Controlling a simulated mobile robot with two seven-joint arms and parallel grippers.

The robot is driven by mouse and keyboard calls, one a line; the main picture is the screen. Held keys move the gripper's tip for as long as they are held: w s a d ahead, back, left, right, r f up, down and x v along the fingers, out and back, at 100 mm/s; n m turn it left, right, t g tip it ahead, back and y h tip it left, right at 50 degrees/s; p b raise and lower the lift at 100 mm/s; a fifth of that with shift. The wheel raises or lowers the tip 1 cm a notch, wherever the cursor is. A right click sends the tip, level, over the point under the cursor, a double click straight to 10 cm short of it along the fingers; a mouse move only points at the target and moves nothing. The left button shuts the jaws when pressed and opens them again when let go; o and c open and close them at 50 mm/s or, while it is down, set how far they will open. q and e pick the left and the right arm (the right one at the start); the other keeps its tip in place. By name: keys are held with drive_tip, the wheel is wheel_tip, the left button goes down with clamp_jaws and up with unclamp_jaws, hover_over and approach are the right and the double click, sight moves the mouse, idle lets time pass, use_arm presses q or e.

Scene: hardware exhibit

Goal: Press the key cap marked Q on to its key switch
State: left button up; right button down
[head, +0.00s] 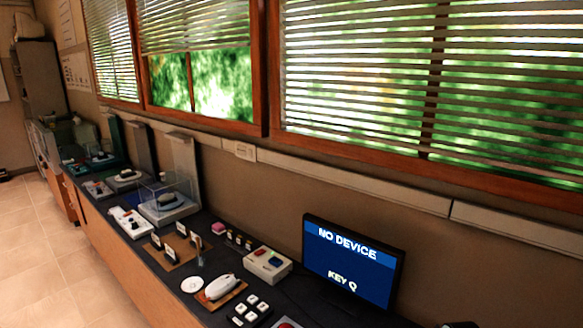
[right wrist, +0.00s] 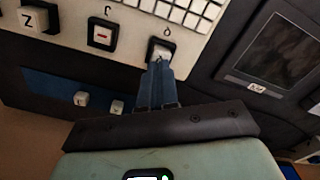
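In the right wrist view, my right gripper (right wrist: 158,66) has its two narrow blue fingers together. Their tips are at the near side of a white square piece (right wrist: 161,46) in a dark square mount, with a small mark like a Q printed beyond it. I cannot tell whether that piece is a loose cap or part of the switch, or whether the tips touch it. A mount with a red mark (right wrist: 103,34) and a cap marked Z (right wrist: 31,18) stand to the left. Neither gripper shows in the head view.
Two small white caps (right wrist: 82,99) lie on a blue strip left of my fingers. A dark screen (right wrist: 275,50) is at the right. In the head view, a monitor (head: 352,265) reads "NO DEVICE" and "KEY Q"; several exhibits crowd the dark counter, including a mouse (head: 220,287).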

drive_tip(key=shift+r+p, duration=1.3)
drive_tip(key=shift+r, duration=1.15)
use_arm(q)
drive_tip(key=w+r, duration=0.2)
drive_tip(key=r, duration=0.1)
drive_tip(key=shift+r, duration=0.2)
use_arm(e)
drive_tip(key=shift+f, duration=0.1)
